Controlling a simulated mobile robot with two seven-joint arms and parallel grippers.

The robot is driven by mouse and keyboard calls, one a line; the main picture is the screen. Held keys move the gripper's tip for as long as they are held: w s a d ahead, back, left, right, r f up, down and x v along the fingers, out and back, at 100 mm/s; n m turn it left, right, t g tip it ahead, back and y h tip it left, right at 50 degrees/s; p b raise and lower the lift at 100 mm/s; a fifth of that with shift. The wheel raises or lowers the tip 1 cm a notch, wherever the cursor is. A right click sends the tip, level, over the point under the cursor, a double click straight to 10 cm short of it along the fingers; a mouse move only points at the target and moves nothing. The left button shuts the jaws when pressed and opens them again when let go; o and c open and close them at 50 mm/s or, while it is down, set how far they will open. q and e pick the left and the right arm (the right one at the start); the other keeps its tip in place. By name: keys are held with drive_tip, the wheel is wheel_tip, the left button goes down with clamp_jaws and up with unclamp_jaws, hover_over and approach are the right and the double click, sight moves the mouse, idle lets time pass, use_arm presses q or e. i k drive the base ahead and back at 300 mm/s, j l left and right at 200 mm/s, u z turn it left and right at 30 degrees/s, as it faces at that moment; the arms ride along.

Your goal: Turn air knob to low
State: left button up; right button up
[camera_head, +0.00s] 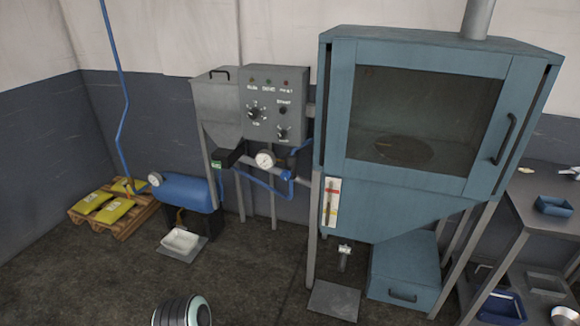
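A grey control panel (273,85) hangs on the wall left of the blue cabinet. It has a row of small lights along the top with labels under them. A dark knob (254,113) with marks around it sits at its left. Another dark knob (282,133) sits at its lower right, below a small dark button (283,110). The lettering is too small for me to tell which knob is for air or where each one points.
A blue cabinet (335,110) with a large window stands right of the panel. A gauge (265,159) and blue hose are below the panel. A blue tank (188,192) and a pallet with yellow bags (115,210) stand left. The floor in front is mostly clear.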

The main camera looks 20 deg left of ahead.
sight(285, 175)
drive_tip(key=i+j, duration=0.15)
drive_tip(key=j, duration=0.2)
drive_tip(key=i+j+u, duration=0.1)
drive_tip(key=j, duration=0.3)
drive_tip(key=i+j, duration=0.15)
drive_tip(key=j, duration=0.2)
drive_tip(key=i+j+u, duration=0.1)
drive_tip(key=j, duration=0.25)
drive_tip(key=i+j+u, duration=0.1)
drive_tip(key=j, duration=0.25)
drive_tip(key=i, duration=0.1)
